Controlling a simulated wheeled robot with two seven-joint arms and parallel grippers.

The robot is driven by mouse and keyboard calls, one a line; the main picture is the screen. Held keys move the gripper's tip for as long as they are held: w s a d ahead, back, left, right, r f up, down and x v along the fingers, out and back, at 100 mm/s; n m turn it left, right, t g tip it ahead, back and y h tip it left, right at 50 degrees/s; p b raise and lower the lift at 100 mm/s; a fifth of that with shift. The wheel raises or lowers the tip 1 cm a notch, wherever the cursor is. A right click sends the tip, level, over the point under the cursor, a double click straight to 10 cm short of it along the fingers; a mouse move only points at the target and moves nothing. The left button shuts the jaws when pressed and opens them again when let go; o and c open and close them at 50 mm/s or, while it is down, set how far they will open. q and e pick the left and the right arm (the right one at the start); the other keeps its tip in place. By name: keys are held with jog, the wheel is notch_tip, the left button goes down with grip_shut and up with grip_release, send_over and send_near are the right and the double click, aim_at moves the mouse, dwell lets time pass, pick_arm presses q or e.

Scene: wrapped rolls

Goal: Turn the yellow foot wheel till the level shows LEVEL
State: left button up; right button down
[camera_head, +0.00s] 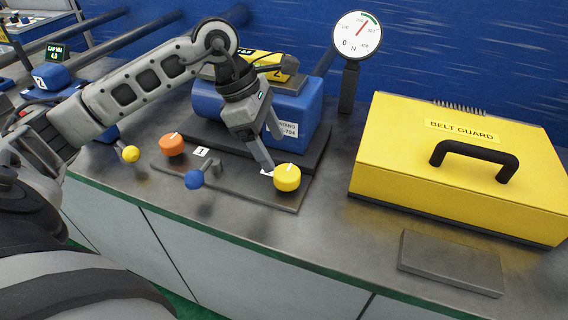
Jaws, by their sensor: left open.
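The yellow foot wheel (287,178) has a white mark on its top and stands at the right end of a dark plate (232,187). My left gripper (275,153) is open and reaches down from the upper left. Its near fingertip is beside the wheel's left edge; I cannot tell whether it touches. The other finger is behind and above the wheel. A yellow unit (262,62) with a small dark display sits on the blue motor, partly hidden by my arm; no LEVEL reading is legible. My right gripper is not in view.
An orange wheel (172,145), a blue knob (194,179) and a yellow knob (131,154) are to the left. The blue motor (301,112) stands behind. A round dial (357,36), the yellow belt guard box (395,150) and a grey block (450,262) are right. Bench front is clear.

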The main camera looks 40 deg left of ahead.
aim_at(286, 171)
pick_arm(q)
jog(key=x, duration=0.5)
jog(key=shift+d+f, duration=0.15)
jog(key=shift+f, duration=0.15)
jog(key=shift+w+d+f+p, duration=0.15)
jog(key=shift+f+p, duration=0.15)
jog(key=shift+f, duration=0.15)
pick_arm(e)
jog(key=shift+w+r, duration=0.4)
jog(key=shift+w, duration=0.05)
pick_arm(q)
jog(key=c, duration=1)
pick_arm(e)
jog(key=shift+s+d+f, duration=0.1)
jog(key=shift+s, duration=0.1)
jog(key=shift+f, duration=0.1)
